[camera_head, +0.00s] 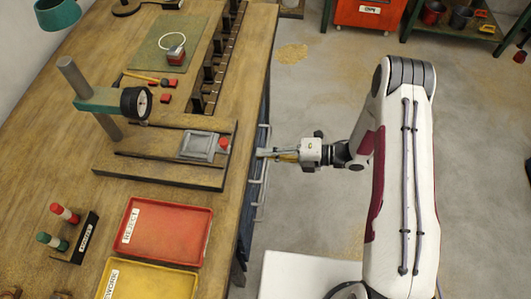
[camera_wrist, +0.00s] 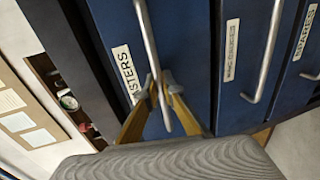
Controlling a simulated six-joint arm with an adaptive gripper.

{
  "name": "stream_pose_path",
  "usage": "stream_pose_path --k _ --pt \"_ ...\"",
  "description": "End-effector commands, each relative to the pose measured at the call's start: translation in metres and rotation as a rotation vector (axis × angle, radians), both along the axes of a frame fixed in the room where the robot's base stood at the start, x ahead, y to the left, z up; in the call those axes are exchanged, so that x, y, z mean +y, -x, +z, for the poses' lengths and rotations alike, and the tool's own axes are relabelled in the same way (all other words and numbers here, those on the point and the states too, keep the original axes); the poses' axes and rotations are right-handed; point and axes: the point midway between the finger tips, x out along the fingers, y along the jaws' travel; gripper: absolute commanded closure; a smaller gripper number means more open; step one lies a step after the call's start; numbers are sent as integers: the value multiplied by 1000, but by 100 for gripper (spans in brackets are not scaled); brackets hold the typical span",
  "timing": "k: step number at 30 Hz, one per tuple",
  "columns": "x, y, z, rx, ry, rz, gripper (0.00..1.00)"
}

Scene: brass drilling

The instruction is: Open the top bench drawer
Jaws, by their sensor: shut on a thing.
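The top bench drawer (camera_wrist: 115,35) has a blue front and a white label whose readable part ends in "STERS". Its long metal bar handle (camera_wrist: 147,35) crosses the wrist view. My gripper (camera_wrist: 161,88) is shut on this handle, with one yellow-brown finger on each side of the bar. In the head view my gripper (camera_head: 268,154) reaches in from the right to the bench's front side. The drawer front is mostly hidden under the bench top's edge there. I see no clear gap around the drawer front in the wrist view.
Two more blue drawers with bar handles lie beyond, one labelled "SPARES" (camera_wrist: 304,33). Open concrete floor (camera_head: 310,95) lies right of the bench.

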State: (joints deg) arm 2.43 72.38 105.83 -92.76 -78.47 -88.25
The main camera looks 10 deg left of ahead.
Motion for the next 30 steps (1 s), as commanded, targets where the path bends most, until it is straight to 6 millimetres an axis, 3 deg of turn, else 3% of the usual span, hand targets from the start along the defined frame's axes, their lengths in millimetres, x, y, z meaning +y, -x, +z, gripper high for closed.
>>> stream_pose_path --k 7,14,30 --pt "-10 0 0 0 0 0 100" --pt "-37 0 0 0 0 -2 100" --pt "-149 0 0 -1 0 -4 100"
